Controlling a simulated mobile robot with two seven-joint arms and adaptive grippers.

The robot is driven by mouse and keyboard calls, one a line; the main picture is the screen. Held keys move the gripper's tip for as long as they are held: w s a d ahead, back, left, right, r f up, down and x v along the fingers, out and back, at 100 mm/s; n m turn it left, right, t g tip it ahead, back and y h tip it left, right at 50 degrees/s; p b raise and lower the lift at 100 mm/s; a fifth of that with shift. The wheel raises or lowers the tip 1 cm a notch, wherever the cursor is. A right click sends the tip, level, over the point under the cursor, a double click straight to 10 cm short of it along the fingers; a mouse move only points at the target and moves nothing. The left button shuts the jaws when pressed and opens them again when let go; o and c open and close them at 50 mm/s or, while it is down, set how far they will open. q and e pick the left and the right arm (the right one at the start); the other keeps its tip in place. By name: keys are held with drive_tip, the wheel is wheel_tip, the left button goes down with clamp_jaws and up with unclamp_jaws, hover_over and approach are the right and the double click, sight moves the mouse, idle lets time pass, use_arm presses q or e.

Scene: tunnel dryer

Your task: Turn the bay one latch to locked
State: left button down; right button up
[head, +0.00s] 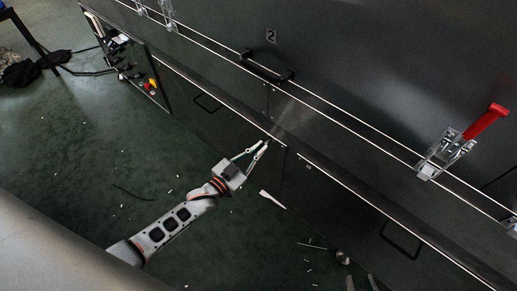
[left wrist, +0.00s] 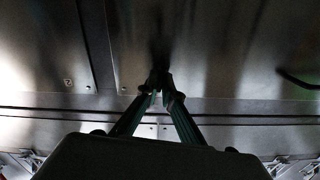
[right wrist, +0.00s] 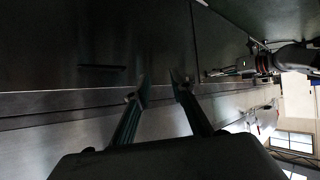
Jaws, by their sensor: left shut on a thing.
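My left gripper (head: 266,145) reaches up to the dark machine front, just under its ledge. In the left wrist view its fingers (left wrist: 160,88) meet on a small dark part (left wrist: 159,72) in front of the metal panel. I cannot tell whether that part is the bay one latch, or how it is turned. My right gripper (head: 361,284) shows only by its fingertips at the bottom edge of the head view. In the right wrist view its fingers (right wrist: 160,86) stand apart with nothing between them. No bay one label is readable.
A "2" label (head: 271,36) is above a black handle (head: 267,68). A red-handled clamp (head: 450,148) is at right, another clamp (head: 160,12) at upper left. Lower panels have handles (head: 400,240). A control panel (head: 133,65) is at left. Small scraps litter the green floor (head: 90,150).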

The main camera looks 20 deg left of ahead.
use_arm(q)
drive_tip(key=m, duration=0.3)
drive_tip(key=m+b, duration=0.1)
drive_tip(key=m, duration=0.3)
drive_tip(key=m+b, duration=0.1)
drive_tip(key=m, duration=0.2)
drive_tip(key=shift+s+d+f+m, duration=0.15)
drive_tip(key=shift+f+m, duration=0.2)
drive_tip(key=shift+m, duration=0.05)
drive_tip(key=m+b, duration=0.1)
drive_tip(key=m, duration=0.2)
drive_tip(key=shift+m, duration=1)
use_arm(e)
drive_tip(key=a+r, duration=0.1)
drive_tip(key=w+a+r+m+y, duration=0.1)
drive_tip(key=shift+w+a+t, duration=0.2)
drive_tip(key=shift+a+t, duration=0.2)
use_arm(q)
drive_tip(key=shift+r+b, duration=0.1)
drive_tip(key=shift+b, duration=0.2)
use_arm(e)
drive_tip(key=shift+r, duration=0.15)
